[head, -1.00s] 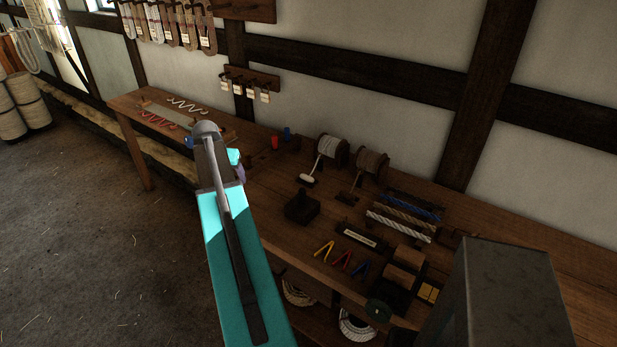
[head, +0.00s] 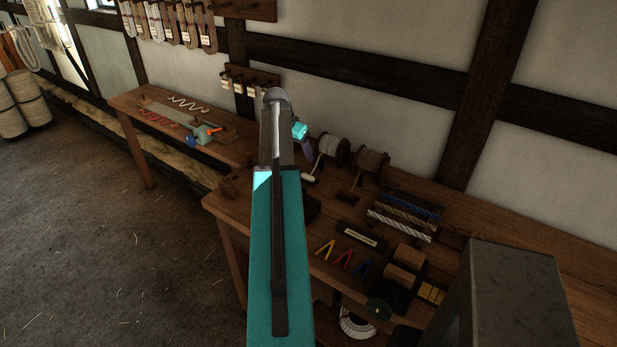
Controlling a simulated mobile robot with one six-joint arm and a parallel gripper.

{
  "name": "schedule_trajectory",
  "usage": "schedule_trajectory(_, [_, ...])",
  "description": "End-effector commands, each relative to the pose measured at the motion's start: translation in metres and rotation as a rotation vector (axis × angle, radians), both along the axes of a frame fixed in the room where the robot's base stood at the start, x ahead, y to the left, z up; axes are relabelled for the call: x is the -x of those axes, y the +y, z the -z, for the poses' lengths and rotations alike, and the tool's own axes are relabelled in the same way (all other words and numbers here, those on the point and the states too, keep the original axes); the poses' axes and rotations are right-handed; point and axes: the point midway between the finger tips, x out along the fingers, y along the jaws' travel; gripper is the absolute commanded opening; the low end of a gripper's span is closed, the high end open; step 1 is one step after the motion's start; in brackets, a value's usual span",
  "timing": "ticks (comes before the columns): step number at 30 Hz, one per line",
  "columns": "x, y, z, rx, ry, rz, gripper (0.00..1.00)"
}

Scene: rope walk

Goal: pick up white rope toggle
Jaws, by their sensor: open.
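The white rope toggle (head: 308,178) is a small pale bar on the bench, at the end of a white line running down from a white spool (head: 331,147). It lies just right of my raised arm in the head view. My gripper (head: 306,151) shows only as a small purplish-grey piece beyond the arm, below a cyan wrist part. It appears above the toggle in the picture, apart from it, and seems empty. Its fingertips are too small and partly hidden to make out.
A brown spool (head: 369,164) stands right of the white one. Rope samples (head: 403,222), coloured V-shaped pieces (head: 343,259) and a labelled block (head: 360,235) lie nearer. My arm hides part of the bench, including most of a dark block (head: 313,208). The floor at left is clear.

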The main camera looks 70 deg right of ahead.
Motion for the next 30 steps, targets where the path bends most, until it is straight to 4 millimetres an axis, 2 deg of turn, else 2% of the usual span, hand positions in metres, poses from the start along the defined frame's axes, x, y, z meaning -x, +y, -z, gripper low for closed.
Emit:
schedule_trajectory(7, [0.000,-0.004,0.011,-0.001,0.000,-0.002,0.69])
schedule_trajectory(24, [0.005,-0.027,0.068,-0.001,0.000,-0.004,0.69])
schedule_trajectory(30, [0.006,-0.030,0.078,-0.001,0.000,-0.004,0.69])
